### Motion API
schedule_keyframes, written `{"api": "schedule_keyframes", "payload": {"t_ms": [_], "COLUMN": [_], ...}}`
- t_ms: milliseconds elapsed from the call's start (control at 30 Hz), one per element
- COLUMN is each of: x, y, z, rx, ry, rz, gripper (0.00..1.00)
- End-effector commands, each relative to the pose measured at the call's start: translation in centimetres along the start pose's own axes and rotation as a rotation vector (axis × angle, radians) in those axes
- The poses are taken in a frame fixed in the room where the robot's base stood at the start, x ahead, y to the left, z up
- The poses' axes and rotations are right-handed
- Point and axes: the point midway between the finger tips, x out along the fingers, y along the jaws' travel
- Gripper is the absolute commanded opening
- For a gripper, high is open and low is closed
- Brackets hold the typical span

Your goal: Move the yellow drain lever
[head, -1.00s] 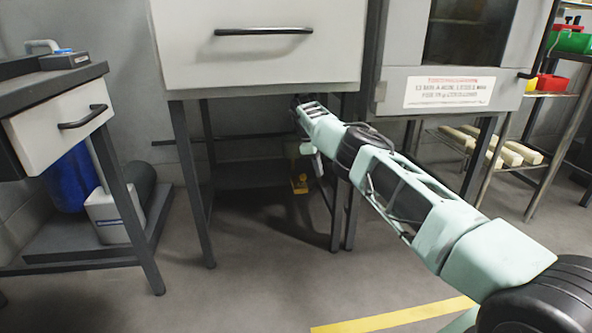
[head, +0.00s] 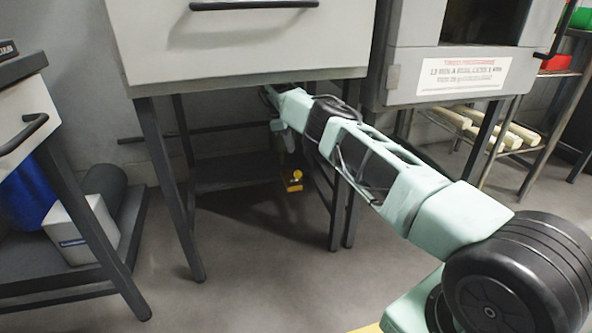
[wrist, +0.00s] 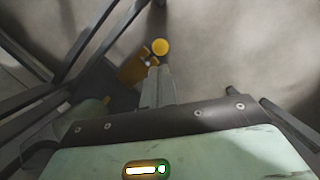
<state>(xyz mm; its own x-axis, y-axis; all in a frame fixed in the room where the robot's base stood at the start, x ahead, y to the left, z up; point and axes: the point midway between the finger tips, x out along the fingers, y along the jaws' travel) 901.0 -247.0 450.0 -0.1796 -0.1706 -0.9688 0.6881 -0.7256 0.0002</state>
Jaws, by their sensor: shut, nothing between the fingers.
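The yellow drain lever (head: 293,181) shows low under the white cabinet in the head view, just below my arm. In the wrist view its round yellow knob (wrist: 160,46) stands just beyond my fingertips, with a darker yellow-orange part (wrist: 133,70) to the left. My gripper (wrist: 155,66) is shut and empty, its fingers together and pointing at the knob. The fingertips look very close to the knob; I cannot tell whether they touch. In the head view my fingers are too small and hidden to make out.
The white cabinet (head: 240,50) stands on dark legs (head: 170,190) around the lever, with a dark low shelf (head: 235,175) behind. At the left are a desk and a white container (head: 80,230). Slatted shelving stands at the right. The floor in front is clear.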

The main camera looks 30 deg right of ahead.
Motion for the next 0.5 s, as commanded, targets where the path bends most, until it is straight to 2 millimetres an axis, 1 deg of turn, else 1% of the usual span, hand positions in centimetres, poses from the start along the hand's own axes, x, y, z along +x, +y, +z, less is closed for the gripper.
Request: {"api": "schedule_keyframes", "payload": {"t_ms": [267,367,500], "x": [0.2,0.8,2.1], "y": [0.0,0.0,0.0], "z": [-0.1,-0.1,-0.1], "rx": [0.000,0.002,0.003], "ry": [0.000,0.001,-0.001], "rz": [-0.001,-0.001,-0.002], "gripper": [0.00,0.00,0.00]}}
